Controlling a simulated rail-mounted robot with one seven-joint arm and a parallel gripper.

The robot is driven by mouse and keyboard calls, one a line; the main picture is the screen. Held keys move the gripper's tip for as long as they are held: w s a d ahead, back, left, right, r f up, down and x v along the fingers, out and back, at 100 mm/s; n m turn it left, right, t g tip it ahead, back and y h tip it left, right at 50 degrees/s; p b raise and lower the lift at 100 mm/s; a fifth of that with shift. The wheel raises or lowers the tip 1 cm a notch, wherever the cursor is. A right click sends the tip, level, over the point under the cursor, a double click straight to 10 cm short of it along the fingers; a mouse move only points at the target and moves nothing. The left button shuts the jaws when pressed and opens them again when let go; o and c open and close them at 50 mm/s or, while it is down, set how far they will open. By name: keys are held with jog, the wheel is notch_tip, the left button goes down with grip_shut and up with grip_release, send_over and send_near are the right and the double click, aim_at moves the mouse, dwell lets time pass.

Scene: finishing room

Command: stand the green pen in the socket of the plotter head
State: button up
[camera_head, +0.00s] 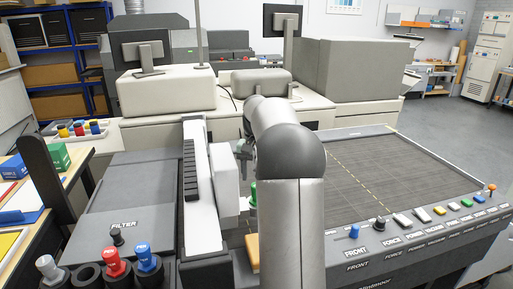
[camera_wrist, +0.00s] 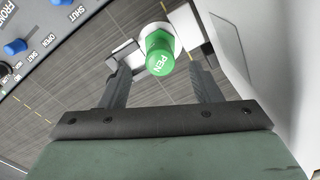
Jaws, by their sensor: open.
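The fingers are open, with a gap visible on each side of the cap. The pen stands at a pale holder of the plotter head (camera_wrist: 184,24). How deep it sits in the socket is hidden by the cap. In the head view a strip of green pen (camera_head: 252,196) shows beside the white plotter head (camera_head: 224,175). My arm hides most of the pen and my gripper there.
A red pen (camera_head: 113,262), a blue pen (camera_head: 148,257) and a light grey pen (camera_head: 48,268) stand in a rack at the front left, with an open dark holder (camera_head: 88,275) among them. The dark plotter bed (camera_head: 390,175) is clear to the right. Knobs and buttons line its front edge.

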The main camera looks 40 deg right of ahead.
notch_tip(320, 180, up, 12)
jog(key=shift+f, duration=0.2)
dwell(0.7)
